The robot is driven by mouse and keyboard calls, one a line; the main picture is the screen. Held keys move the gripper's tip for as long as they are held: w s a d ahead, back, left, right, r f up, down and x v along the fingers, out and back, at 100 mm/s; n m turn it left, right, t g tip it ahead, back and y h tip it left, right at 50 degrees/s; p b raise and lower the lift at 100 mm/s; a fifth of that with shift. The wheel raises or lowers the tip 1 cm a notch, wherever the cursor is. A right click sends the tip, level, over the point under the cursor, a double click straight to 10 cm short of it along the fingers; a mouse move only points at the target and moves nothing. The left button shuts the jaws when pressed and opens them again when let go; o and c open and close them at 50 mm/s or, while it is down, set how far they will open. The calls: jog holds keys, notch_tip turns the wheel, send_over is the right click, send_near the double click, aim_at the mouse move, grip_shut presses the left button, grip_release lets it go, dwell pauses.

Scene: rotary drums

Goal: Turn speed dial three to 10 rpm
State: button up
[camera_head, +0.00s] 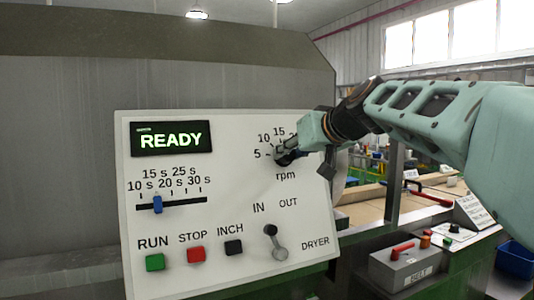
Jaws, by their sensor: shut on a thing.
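The speed dial (282,158) is on the upper right of a white control panel (230,230), above the label "rpm". Its scale shows 5, 10, 15 and part of a 2; my gripper and arm hide the right side of the scale. My gripper (290,155) comes in from the right and is shut on the dial. The gripper covers most of the dial, so I cannot tell exactly where its pointer stands. No label naming this dial as three is readable.
The panel also bears a READY display (171,138), a blue slider (157,203), a green RUN button (155,262), a red STOP button (195,254), a black INCH button (234,247) and an IN/OUT lever (276,243). A grey BELT box (405,268) stands at lower right.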

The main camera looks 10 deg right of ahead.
jog(key=m, duration=0.3)
jog(key=shift+d+m, duration=0.15)
jog(key=shift+m, duration=1.55)
jog(key=o, duration=1.2)
jog(key=shift+c, duration=0.2)
jog(key=v, duration=1.2)
jog(key=shift+d+f, duration=0.1)
